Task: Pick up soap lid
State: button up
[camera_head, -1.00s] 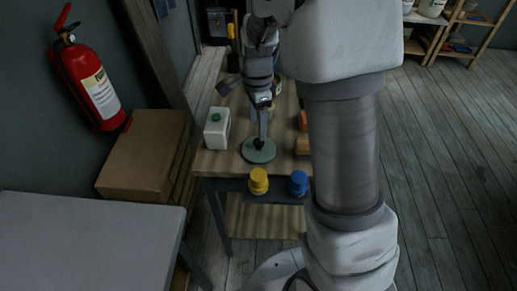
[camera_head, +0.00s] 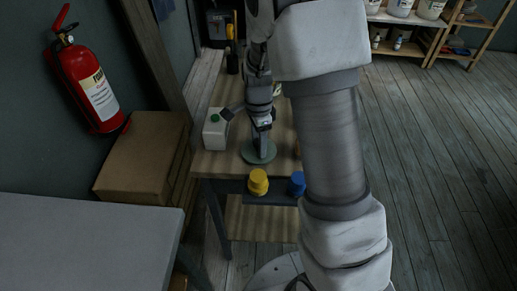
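A round, flat grey-green disc (camera_head: 247,155), which looks like the soap lid, lies near the front edge of the wooden table (camera_head: 213,163). My gripper (camera_head: 260,152) points down over the middle of the disc and hides its centre. The fingertips look to be at or just above the disc. They are too small and dark to show whether they grip anything.
A white container with a green cap (camera_head: 215,130) stands left of the disc. A yellow pot (camera_head: 258,182) and a blue pot (camera_head: 297,184) are just in front of the table edge. My arm covers the table's right side. A cardboard box (camera_head: 140,160) stands at left.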

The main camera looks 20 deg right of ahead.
grip_shut()
